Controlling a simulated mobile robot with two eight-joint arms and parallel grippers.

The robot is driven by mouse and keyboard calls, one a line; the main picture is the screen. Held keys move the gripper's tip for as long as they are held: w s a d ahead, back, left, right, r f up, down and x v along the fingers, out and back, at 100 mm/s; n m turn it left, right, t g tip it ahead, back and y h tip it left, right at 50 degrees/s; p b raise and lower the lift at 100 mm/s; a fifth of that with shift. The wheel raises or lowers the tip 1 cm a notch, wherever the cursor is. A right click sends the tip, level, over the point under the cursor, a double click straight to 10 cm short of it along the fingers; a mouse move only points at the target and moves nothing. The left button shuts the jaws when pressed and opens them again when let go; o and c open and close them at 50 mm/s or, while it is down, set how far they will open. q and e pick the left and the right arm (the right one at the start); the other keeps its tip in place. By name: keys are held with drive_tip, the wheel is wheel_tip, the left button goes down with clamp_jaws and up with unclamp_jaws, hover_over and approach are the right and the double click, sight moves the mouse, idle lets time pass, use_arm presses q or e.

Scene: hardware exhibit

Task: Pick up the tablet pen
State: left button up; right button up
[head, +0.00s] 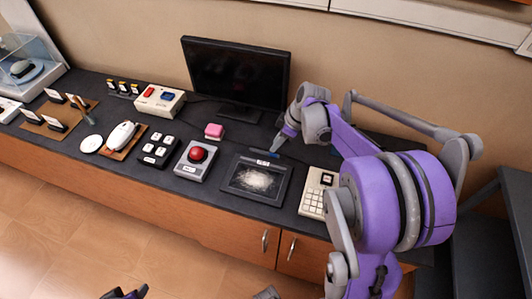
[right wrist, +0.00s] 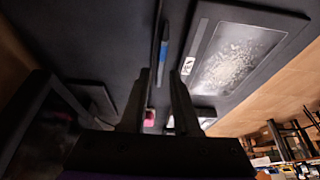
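The tablet pen (head: 263,153) is thin and dark with a blue part, and lies along the back edge of the drawing tablet (head: 236,190). In the right wrist view the pen (right wrist: 163,47) lies ahead of the fingertips, in line with the gap between them. The tablet (right wrist: 197,62), with a pale scribble on its screen, is to the right there. My right gripper (head: 276,147) points down at the pen's right end, and in the right wrist view its fingers (right wrist: 162,78) are apart with nothing clearly held. A small dark and purple part of mine shows at the bottom edge; its finger state is unclear.
A monitor (head: 237,75) stands behind the tablet. More exhibits fill the counter's left side.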

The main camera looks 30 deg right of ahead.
sight(271, 154)
drive_tip(key=x, duration=0.4)
drive_tip(key=shift+s+f, duration=0.2)
drive_tip(key=shift+f, duration=0.2)
drive_tip(key=shift+c, duration=0.2)
drive_tip(key=shift+d, duration=0.1)
clamp_jaws()
